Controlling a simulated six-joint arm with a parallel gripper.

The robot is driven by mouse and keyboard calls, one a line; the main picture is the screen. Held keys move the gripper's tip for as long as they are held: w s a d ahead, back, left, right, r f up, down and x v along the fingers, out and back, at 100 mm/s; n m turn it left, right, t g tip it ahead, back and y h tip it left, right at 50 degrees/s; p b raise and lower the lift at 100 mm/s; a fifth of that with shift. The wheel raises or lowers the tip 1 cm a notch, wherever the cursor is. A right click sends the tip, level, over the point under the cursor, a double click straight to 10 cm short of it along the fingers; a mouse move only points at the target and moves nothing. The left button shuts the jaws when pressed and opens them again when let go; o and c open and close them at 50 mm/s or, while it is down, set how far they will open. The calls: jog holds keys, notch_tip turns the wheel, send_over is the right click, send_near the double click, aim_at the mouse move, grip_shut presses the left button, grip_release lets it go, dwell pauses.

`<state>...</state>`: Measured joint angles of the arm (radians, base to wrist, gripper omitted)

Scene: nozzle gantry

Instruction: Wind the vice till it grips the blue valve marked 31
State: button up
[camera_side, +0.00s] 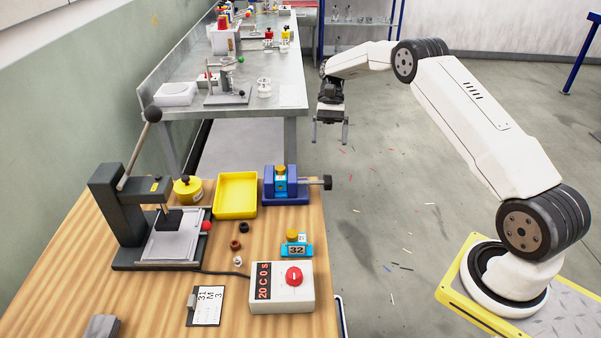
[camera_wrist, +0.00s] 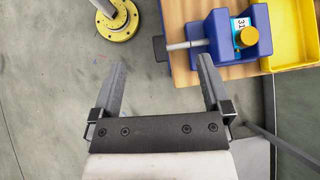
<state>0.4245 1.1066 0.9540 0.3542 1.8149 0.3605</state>
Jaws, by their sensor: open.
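The blue vice (camera_side: 269,190) stands at the back right edge of the wooden bench, and it also shows in the wrist view (camera_wrist: 206,28). The blue valve marked 31 (camera_wrist: 240,23) has a yellow cap and sits between the vice jaws; it shows in the side view too (camera_side: 280,182). I cannot tell whether the jaws touch it. The vice's screw rod with its dark handle (camera_side: 327,182) sticks out past the bench edge, and the handle shows in the wrist view (camera_wrist: 160,48). My gripper (camera_side: 331,138) is open and empty, above and apart from the vice; its fingers (camera_wrist: 162,65) point towards the handle.
A yellow tray (camera_side: 237,177) stands beside the vice. A second blue valve marked 32 (camera_side: 297,250), a control box with a red knob (camera_side: 265,301), a card marked 31 M 3 (camera_side: 207,305) and a lever press (camera_side: 120,225) are on the bench. Floor right of the bench is mostly clear.

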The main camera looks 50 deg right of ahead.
aim_at(328, 182)
jog(key=s+m+t+y, duration=0.3)
jog(key=s+m+t, duration=0.1)
jog(key=m+t, duration=0.5)
jog(key=s+m+t+y, duration=0.3)
jog(key=s+m+t, duration=0.1)
jog(key=m+t, duration=0.45)
notch_tip(328, 182, down, 12)
jog(key=shift+w+d+t, duration=0.25)
jog(key=shift+w+t, duration=0.05)
jog(key=shift+t, duration=0.15)
jog(key=shift+w, duration=0.1)
jog(key=shift+x, duration=3.8)
jog(key=shift+f, duration=0.15)
